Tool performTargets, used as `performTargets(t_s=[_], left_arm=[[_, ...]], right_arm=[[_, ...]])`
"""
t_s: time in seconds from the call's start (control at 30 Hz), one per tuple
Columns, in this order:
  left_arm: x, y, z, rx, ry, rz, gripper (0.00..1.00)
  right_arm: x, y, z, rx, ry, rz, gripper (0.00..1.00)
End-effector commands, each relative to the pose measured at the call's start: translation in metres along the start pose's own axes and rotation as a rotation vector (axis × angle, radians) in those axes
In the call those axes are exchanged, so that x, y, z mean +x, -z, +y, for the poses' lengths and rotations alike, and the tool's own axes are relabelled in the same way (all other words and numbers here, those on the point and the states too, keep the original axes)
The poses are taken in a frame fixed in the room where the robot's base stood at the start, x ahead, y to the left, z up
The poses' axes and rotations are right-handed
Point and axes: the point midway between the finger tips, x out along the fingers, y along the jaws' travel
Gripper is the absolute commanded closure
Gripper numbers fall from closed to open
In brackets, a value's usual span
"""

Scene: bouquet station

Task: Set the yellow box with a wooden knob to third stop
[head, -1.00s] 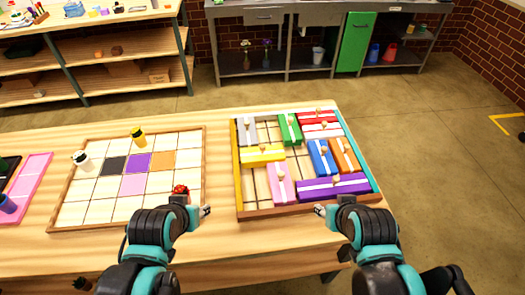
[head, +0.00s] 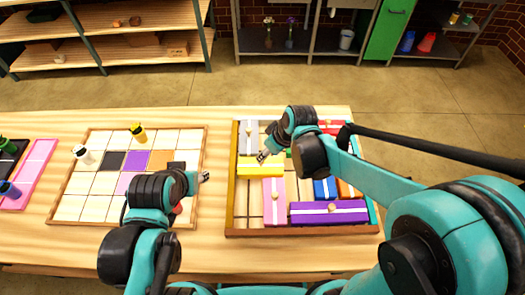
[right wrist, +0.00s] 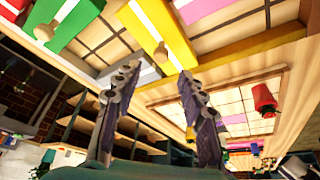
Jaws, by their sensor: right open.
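The yellow box (head: 261,171) lies crosswise at the left side of a framed wooden tray (head: 300,232), near its yellow left rail. In the right wrist view, the yellow box (right wrist: 135,18) shows a white stripe and a round wooden knob (right wrist: 161,52). My right gripper (head: 263,156) is over the box's far side in the head view and hides the knob there. Its two fingers (right wrist: 156,88) are apart and empty, with the knob beyond the gap. My left gripper (head: 204,177) is near the grid board's right edge; its jaws are too small to read.
A grey box (head: 247,138) lies behind the yellow box and a pink box (head: 274,202) in front. A purple box (head: 328,212) and a blue box (head: 324,188) are to the right. A grid board (head: 90,205) with small bottles stands left of the tray.

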Motion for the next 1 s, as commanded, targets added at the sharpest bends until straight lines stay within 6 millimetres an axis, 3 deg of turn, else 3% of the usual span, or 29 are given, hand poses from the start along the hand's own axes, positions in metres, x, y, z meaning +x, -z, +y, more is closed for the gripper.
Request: performTargets(t_s=[0.2, 0.4, 0.77, 0.93, 1.0], left_arm=[[0.012, -0.009, 0.000, 0.000, 0.000, 0.000, 0.59], [0.018, -0.013, 0.000, 0.000, 0.000, 0.000, 0.59], [0.018, -0.013, 0.000, 0.000, 0.000, 0.000, 0.59], [0.018, -0.013, 0.000, 0.000, 0.000, 0.000, 0.59], [0.018, -0.013, 0.000, 0.000, 0.000, 0.000, 0.59]], right_arm=[[0.039, -0.001, 0.001, 0.001, -0.001, 0.001, 0.59], [0.063, -0.001, 0.001, 0.003, -0.001, 0.001, 0.59], [0.069, 0.000, 0.001, 0.004, -0.002, 0.001, 0.59], [0.069, 0.000, 0.001, 0.004, -0.002, 0.001, 1.00], [0.069, 0.000, 0.001, 0.004, -0.002, 0.001, 1.00]])
